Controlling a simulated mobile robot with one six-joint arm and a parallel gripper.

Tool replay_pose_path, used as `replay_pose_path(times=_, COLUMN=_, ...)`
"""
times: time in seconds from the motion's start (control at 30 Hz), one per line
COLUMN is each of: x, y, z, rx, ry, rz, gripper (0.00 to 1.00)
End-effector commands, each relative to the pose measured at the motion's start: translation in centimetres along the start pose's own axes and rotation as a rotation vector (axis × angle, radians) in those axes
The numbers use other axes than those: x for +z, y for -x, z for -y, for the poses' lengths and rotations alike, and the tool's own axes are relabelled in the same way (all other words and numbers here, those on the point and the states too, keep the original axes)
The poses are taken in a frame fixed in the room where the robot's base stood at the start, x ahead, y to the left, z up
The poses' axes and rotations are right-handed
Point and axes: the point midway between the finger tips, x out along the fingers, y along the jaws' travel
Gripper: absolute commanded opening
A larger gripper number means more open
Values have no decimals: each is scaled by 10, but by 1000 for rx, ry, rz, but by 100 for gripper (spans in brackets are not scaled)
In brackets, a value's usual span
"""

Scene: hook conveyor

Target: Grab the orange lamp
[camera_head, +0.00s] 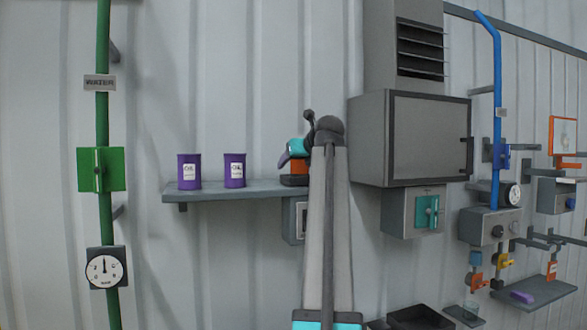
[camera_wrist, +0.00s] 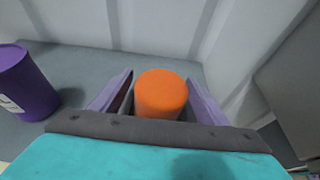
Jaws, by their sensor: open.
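The orange lamp (camera_wrist: 161,94) is a rounded orange cylinder standing on the grey wall shelf (camera_wrist: 78,62). In the wrist view it sits between the two purple fingers of my gripper (camera_wrist: 158,92), with a gap visible on either side near the fingertips. My gripper is open around it. In the head view my gripper (camera_head: 285,158) is at the right part of the shelf (camera_head: 235,190), and a piece of the orange lamp (camera_head: 299,167) shows just below it. My arm hides the rest.
Two purple cans (camera_head: 189,171) (camera_head: 235,170) stand on the shelf to the left; one can (camera_wrist: 24,84) is near my gripper in the wrist view. A grey box (camera_head: 425,138) is on the wall to the right. The corrugated wall (camera_wrist: 158,25) lies close behind.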

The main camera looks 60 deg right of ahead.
Motion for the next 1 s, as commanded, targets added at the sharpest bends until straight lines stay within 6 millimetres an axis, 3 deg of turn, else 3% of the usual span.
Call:
replay_pose_path(times=0.67, x=-1, y=-5, z=1, rx=2, ry=1, rz=0, gripper=68)
replay_pose_path(times=0.93, x=-1, y=-5, z=1, rx=1, ry=1, rz=0, gripper=24)
replay_pose_path(times=1.0, x=0, y=-5, z=1, rx=1, ry=1, rz=1, gripper=21)
